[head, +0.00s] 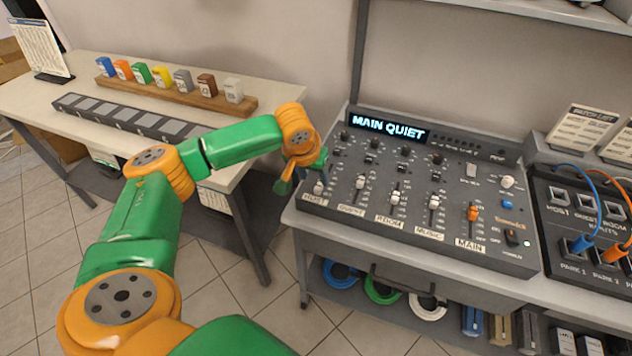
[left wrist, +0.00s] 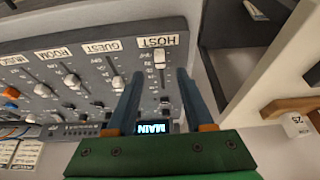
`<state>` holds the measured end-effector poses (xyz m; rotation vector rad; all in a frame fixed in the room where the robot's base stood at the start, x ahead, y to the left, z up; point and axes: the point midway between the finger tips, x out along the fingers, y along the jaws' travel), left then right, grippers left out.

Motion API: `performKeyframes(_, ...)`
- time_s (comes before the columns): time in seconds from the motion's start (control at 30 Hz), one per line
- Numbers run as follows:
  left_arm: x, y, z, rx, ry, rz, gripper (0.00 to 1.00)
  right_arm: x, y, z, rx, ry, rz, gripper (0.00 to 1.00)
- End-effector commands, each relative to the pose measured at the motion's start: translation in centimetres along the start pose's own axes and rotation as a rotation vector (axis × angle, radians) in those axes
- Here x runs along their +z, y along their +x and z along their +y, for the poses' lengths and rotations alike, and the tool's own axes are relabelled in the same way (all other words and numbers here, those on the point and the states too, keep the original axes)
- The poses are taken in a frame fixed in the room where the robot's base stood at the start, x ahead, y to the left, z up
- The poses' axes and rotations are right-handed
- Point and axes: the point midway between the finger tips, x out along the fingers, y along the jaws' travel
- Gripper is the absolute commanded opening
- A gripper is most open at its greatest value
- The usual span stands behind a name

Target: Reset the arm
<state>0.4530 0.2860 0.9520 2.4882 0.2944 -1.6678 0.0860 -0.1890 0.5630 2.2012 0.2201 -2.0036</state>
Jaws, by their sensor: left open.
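My left arm, green and orange, reaches in from the lower left of the head view. My left gripper (head: 302,180) is at the left end of the grey mixing console (head: 450,235), by the HOST fader (head: 318,188). In the left wrist view, my left gripper (left wrist: 158,75) has its two dark blue fingers apart, with nothing held between them. The white HOST fader cap (left wrist: 160,58) shows near and between the fingertips; whether a finger touches it I cannot tell. The console screen (head: 388,128) reads MAIN QUIET. My right gripper is not in view.
A pale table (head: 40,98) at the left bears a wooden rack (head: 150,87) of coloured blocks and a dark slotted strip (head: 125,117). A patch panel (head: 590,215) with blue and orange cables stands at the right. Coiled cables (head: 382,291) lie on the shelf below the console.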

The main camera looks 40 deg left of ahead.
Motion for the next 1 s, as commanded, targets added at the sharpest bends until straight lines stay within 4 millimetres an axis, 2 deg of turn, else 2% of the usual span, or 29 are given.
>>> performKeyframes(0.1,0.0,-0.5,0.0,0.0,0.0,0.0,0.53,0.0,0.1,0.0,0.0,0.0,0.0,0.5)
performKeyframes(0.43,0.0,-0.5,0.0,0.0,0.0,0.0,0.53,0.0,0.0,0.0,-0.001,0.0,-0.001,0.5)
performKeyframes(0.53,1.0,0.2,1.2,0.013,0.057,-0.01,0.53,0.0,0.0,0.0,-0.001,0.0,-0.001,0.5)
performKeyframes(0.57,1.9,0.8,2.2,0.024,0.102,-0.017,0.53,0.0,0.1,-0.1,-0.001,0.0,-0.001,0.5)
performKeyframes(0.63,5.0,2.3,5.7,0.077,0.248,-0.034,0.53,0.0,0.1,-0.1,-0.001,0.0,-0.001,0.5)
performKeyframes(0.7,9.0,3.4,9.7,0.159,0.401,-0.035,0.53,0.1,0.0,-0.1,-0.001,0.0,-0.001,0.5)
performKeyframes(0.8,14.2,3.6,13.7,0.269,0.524,-0.009,0.53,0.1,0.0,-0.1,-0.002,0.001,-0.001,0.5)
performKeyframes(0.9,17.6,3.2,15.0,0.321,0.546,0.017,0.53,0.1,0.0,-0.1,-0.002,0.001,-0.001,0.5)
performKeyframes(1.0,19.9,2.8,14.6,0.323,0.524,0.028,0.53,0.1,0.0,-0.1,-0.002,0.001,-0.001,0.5)
